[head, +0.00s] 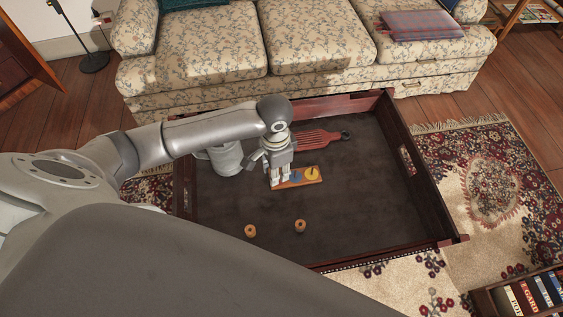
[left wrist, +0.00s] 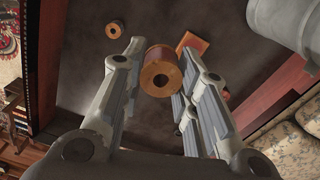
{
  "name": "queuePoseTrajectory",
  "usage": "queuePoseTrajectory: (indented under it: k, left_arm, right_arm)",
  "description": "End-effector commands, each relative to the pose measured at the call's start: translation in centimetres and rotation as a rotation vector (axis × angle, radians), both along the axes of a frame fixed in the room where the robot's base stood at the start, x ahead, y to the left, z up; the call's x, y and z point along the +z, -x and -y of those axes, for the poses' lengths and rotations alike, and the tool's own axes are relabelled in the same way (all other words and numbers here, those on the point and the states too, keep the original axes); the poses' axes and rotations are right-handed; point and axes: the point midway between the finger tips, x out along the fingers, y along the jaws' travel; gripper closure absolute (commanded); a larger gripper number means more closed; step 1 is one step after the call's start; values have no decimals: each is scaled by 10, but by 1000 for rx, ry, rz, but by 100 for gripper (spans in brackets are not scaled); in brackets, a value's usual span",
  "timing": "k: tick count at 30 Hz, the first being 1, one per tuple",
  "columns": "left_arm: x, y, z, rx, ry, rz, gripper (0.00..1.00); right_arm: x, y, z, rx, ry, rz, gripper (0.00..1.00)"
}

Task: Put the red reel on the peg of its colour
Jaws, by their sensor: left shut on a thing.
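My left gripper (head: 280,180) points down over the table beside the peg board (head: 311,175). In the left wrist view the gripper (left wrist: 158,100) is shut on a reel (left wrist: 161,73) with wooden ends and a dark reddish winding, taken to be the red reel. The reel lies between the two fingers; in the head view the gripper hides it. The board is wooden, with a yellow peg part (head: 312,171) at its right and a blue patch (head: 297,176) near its middle. Its left end is hidden by the fingers. My right gripper is not in view.
Two other reels, one at left (head: 250,231) and one at right (head: 300,226), stand toward the front of the dark table (head: 360,215). A red slotted tool (head: 315,138) lies behind the board. Raised wooden edges border the table; its right side is clear.

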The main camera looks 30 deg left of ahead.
Motion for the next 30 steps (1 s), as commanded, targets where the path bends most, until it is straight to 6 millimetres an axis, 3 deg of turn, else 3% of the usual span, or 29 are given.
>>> queuePoseTrajectory:
  k: [1,3,13,20,30]
  left_arm:
    - [-22,-10,-3,-68,0,0,88]
    - [-38,-22,-6,-175,3,1,88]
    - [-103,-73,-26,-626,7,13,88]
    - [-119,-89,-34,-779,6,18,88]
    - [-119,-90,-35,-799,5,19,88]
  right_arm:
    - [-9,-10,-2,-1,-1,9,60]
    - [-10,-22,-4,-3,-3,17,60]
    - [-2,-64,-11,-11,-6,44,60]
    - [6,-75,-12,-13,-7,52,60]
    - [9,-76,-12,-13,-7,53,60]
